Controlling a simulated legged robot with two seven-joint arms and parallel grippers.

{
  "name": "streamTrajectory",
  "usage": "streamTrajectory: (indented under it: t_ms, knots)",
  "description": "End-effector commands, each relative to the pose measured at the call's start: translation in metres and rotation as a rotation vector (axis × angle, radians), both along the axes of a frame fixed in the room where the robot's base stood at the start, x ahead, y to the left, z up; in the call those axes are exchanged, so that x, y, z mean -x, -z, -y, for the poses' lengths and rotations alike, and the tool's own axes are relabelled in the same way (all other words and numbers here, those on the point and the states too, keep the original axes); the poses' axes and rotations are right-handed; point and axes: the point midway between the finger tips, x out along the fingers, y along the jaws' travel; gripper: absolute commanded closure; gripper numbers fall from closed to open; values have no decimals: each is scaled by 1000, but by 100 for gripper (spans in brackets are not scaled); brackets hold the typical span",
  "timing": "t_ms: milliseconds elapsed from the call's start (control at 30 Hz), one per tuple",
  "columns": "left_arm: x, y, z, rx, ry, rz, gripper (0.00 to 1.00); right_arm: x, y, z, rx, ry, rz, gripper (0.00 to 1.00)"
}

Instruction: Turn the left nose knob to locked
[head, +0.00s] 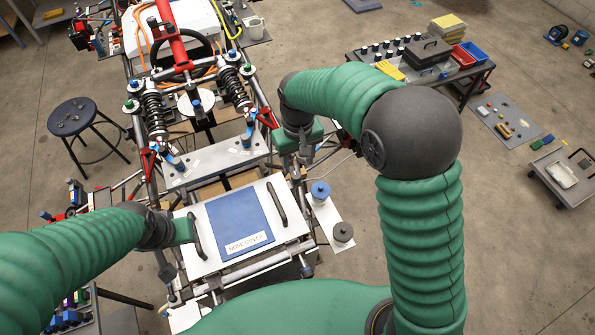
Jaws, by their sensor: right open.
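The nose cover (240,222) is a pale panel with a blue rectangle, a "NOSE COVER" label and dark handles at its left and right edges. My right gripper (304,157) is open, pointing down behind the cover's right handle, apart from both knobs.
A white plate (332,214) right of the cover holds a blue round piece (320,189) and a dark one (343,232). Chassis tubes and shock absorbers (154,112) rise behind the cross plate. A stool (82,116) stands left, a loaded bench (425,60) back right.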

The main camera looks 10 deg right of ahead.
Motion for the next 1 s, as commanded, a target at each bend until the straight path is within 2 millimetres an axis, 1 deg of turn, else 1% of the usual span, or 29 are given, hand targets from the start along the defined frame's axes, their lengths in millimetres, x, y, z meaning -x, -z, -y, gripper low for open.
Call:
streamTrajectory:
  t_ms: [33,200,300,467,667,700,1000]
  knots:
    - [0,-7,0,0,0,0,64,1,11,0,2,0,-9,51]
    - [0,-18,0,0,0,0,64,1,52,0,1,1,-6,51]
    - [0,-22,0,0,0,0,64,1,69,0,1,1,-4,51]
    - [0,-24,0,0,0,0,64,2,81,0,1,1,2,51]
    - [0,-23,0,0,0,0,64,0,83,0,0,1,2,51]
    - [0,-23,0,0,0,0,64,-1,83,0,0,0,1,52]
    - [0,-23,0,0,0,0,64,-1,83,0,0,1,2,91]
